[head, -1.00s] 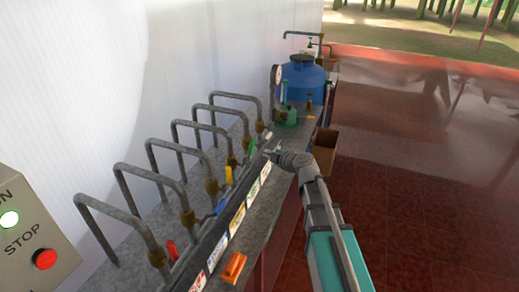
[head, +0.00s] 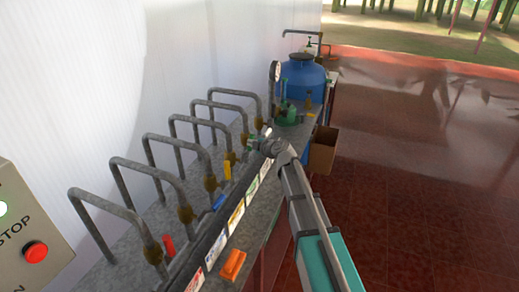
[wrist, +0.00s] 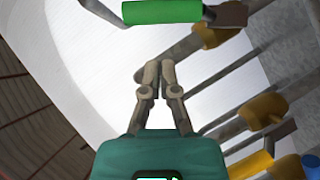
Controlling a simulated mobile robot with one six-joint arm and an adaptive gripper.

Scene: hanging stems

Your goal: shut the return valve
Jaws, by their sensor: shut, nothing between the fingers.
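A row of pipes with brass valves carries coloured handles: red (head: 168,245), blue (head: 218,202), yellow (head: 227,172) and green (head: 250,142). A label strip runs along the front; its text is too small to read, so I cannot tell which valve is the return valve. In the wrist view my gripper (wrist: 155,66) is shut and empty. The green handle (wrist: 165,11) lies ahead of its fingertips, with a visible gap in the picture. The yellow handle (wrist: 250,165) is at lower right.
A control box with a red STOP button (head: 35,251) stands at near left. An orange object (head: 233,264) lies on the bench's front edge. A blue tank (head: 301,79) and a cardboard box (head: 322,150) are beyond. The tiled floor at right is clear.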

